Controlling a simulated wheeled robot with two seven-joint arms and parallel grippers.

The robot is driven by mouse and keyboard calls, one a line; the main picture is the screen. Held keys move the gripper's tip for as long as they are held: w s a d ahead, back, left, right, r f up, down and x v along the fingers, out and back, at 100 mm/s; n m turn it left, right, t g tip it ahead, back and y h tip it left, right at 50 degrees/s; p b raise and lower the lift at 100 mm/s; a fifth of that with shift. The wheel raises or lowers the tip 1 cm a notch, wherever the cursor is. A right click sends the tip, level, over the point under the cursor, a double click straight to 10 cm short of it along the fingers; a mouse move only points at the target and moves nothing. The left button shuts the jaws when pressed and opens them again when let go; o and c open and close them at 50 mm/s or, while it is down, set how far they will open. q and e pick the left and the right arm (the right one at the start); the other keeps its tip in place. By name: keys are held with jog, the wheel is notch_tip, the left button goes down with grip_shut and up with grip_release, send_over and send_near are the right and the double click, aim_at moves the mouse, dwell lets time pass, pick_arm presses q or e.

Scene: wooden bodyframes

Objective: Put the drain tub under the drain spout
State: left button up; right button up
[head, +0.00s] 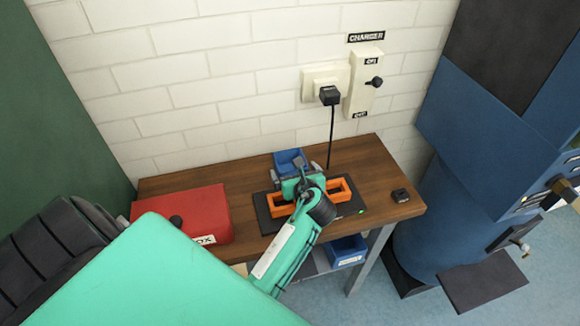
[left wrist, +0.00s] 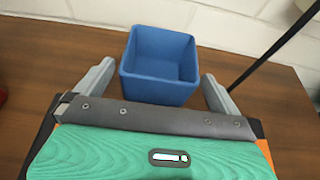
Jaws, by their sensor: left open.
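A small open blue tub (head: 288,157) stands on the wooden bench (head: 375,160) near the wall. It also shows in the left wrist view (left wrist: 158,88), empty and upright. My left gripper (head: 296,172) is open there, with one grey finger on each side of the tub; in the left wrist view (left wrist: 157,75) small gaps seem to show. The gripper's body hides part of the tub in the head view. A tap-like spout (head: 520,246) sticks out low on the blue machine (head: 440,215) at the right, above a dark flat plate (head: 486,284). My right gripper is not in view.
A black mat with an orange holder (head: 340,190) lies under my left gripper. A blue labelled bin (head: 347,250) sits below. A charger cable (head: 331,135) hangs behind.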

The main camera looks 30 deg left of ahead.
aim_at(287, 159)
pick_arm(q)
jog(key=shift+w+a, duration=0.15)
jog(key=shift+a, duration=0.05)
jog(key=p+x, duration=0.1)
jog(key=x, duration=0.2)
jog(key=shift+w+a+f, duration=0.15)
jog(key=shift+a+f, duration=0.05)
jog(key=shift+w+a+f, duration=0.25)
jog(key=shift+a, duration=0.05)
jog(key=shift+d, duration=0.1)
jog(key=c, duration=1.8)
jog(key=shift+r, duration=0.2)
jog(key=shift+c, duration=0.8)
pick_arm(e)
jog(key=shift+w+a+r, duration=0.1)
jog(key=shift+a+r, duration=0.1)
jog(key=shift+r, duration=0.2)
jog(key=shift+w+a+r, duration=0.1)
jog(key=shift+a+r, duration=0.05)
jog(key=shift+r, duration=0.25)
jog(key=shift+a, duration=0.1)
